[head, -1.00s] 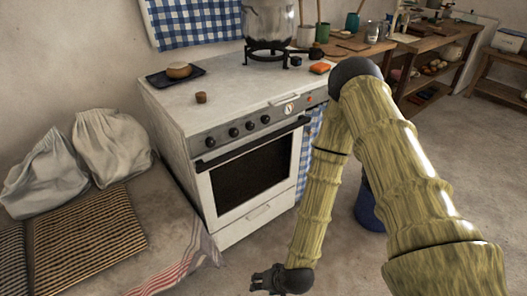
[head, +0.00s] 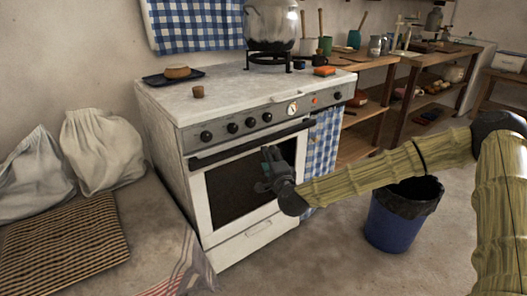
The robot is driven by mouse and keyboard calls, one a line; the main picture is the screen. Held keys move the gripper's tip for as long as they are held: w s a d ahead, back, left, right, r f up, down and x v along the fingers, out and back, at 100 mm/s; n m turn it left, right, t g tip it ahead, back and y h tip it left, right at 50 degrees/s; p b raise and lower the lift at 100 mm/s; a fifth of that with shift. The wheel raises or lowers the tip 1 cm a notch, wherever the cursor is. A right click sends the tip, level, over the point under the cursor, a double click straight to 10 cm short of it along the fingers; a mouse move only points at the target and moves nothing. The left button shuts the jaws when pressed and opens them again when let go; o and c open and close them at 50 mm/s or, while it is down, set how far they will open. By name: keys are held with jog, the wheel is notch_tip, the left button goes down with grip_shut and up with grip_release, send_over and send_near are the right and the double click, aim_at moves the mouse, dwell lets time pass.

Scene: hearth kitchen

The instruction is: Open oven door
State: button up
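The white oven (head: 228,222) stands against the wall with its door shut. The door has a dark glass window (head: 232,190) and a long black handle bar (head: 235,146) along its top edge. My gripper (head: 267,168) is in front of the right part of the window, a little below the handle. It appears apart from the handle, though the depth is hard to judge. Its fingers are small and dark against the dark glass, so I cannot tell whether they are open or shut. Nothing shows held in it.
A blue bin (head: 400,215) with a black liner stands right of the oven, below my arm. A checked towel (head: 323,145) hangs at the oven's right side. A bench with a striped cushion (head: 65,235) and sacks is close on the left. Floor in front is clear.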

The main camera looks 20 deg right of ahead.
aim_at(264, 143)
jog(key=w, duration=0.3)
jog(key=w+d+b, duration=0.1)
jog(key=w, duration=0.3)
jog(key=w+b, duration=0.1)
jog(key=w, duration=0.3)
jog(key=shift+d+r, duration=0.2)
jog(key=shift+r, duration=0.1)
jog(key=shift+c, duration=0.4)
jog(key=shift+a, duration=0.1)
grip_shut()
